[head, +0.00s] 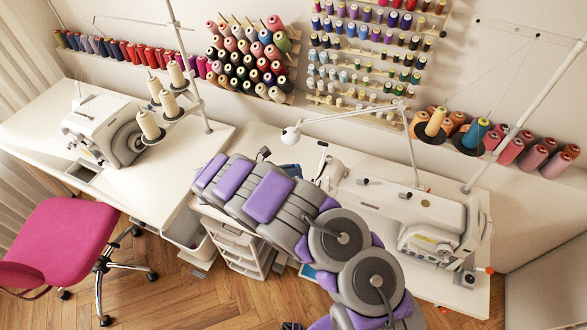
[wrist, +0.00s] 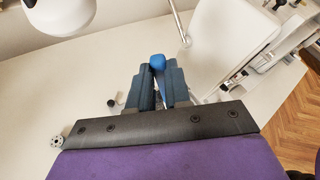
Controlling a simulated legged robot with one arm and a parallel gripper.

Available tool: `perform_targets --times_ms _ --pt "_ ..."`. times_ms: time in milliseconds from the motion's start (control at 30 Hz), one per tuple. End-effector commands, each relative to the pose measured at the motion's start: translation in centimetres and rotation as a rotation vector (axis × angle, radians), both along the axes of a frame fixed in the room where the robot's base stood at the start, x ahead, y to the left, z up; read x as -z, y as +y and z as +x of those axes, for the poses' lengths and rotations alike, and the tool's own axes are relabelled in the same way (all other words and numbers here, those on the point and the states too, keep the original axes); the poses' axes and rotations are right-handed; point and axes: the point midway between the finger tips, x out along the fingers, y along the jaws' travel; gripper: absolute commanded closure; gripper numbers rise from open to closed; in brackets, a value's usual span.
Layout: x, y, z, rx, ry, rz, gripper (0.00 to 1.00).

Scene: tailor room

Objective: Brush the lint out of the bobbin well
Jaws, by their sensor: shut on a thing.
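My gripper (wrist: 159,80) is shut on a slim tool with a rounded blue end, which I take to be the brush (wrist: 158,61). Its blue end sticks out past the teal fingers; I cannot make out bristles. In the head view my arm mostly hides the gripper, near the white sewing machine (head: 372,203) on the right table. In the wrist view the machine's white body (wrist: 235,45) is ahead and to the right of the fingers, apart from the brush. The bobbin well cannot be made out in either view.
A white lamp (head: 291,134) hangs near the arm; its head (wrist: 60,15) fills the wrist view's upper left. A small round metal piece (wrist: 57,142) shows left of my gripper. Thread stands (head: 437,130) and a pink chair (head: 62,240) stand around. Left of the machine is bare tabletop (wrist: 60,85).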

Motion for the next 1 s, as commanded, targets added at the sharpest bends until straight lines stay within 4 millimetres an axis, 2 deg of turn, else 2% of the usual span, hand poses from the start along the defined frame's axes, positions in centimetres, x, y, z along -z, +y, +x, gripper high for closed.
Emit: perform_targets --times_ms 200,600,800,1000 --pt "1.7 0.5 -0.1 0.001 0.004 -0.004 1.0" --pt "4.3 -0.5 0.0 0.001 0.004 0.01 1.0" --pt "5.7 0.0 -0.1 0.001 0.005 0.001 1.0" --pt "6.3 0.3 -0.1 0.001 0.004 -0.001 1.0"
